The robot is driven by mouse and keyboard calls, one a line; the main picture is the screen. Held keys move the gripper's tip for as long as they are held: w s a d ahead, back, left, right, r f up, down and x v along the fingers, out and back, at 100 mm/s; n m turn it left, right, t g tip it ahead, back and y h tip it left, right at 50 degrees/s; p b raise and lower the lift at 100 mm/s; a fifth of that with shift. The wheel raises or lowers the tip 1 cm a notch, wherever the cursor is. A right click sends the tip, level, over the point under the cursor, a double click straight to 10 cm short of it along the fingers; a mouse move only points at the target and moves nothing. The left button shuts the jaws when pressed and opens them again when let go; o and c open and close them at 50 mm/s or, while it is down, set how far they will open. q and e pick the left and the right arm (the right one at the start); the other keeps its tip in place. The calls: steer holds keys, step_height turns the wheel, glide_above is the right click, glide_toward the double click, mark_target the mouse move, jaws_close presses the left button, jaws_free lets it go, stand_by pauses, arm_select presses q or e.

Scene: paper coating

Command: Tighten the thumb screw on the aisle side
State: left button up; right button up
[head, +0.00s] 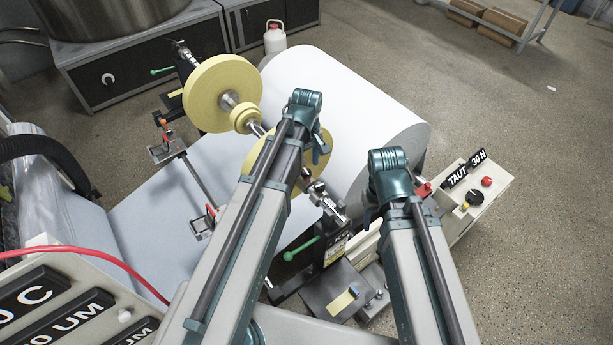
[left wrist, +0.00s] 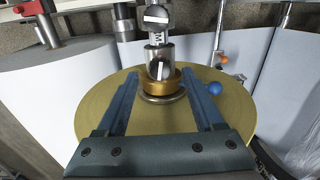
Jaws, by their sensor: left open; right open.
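In the left wrist view my left gripper (left wrist: 161,72) is open, with one blue finger on each side of a brass collar (left wrist: 160,84). A silver piece with a pale bar across its face (left wrist: 158,68), which looks like the thumb screw, stands at the collar between the fingers. I cannot tell whether a finger touches it. Behind is a yellow disc (left wrist: 105,103); it also shows in the head view (head: 322,148), partly hidden by my left arm.
A white paper roll (head: 345,100) lies behind the shaft. A second yellow disc (head: 215,90) is at the shaft's far end. A green-handled lever (head: 303,248) and a control box (head: 487,205) stand near the arms. Open floor lies to the right.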

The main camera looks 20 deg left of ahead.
arm_select(q)
step_height(320, 180, down, 2)
steer(key=shift+f+b, duration=0.2)
steer(key=shift+b, duration=0.55)
jaws_close()
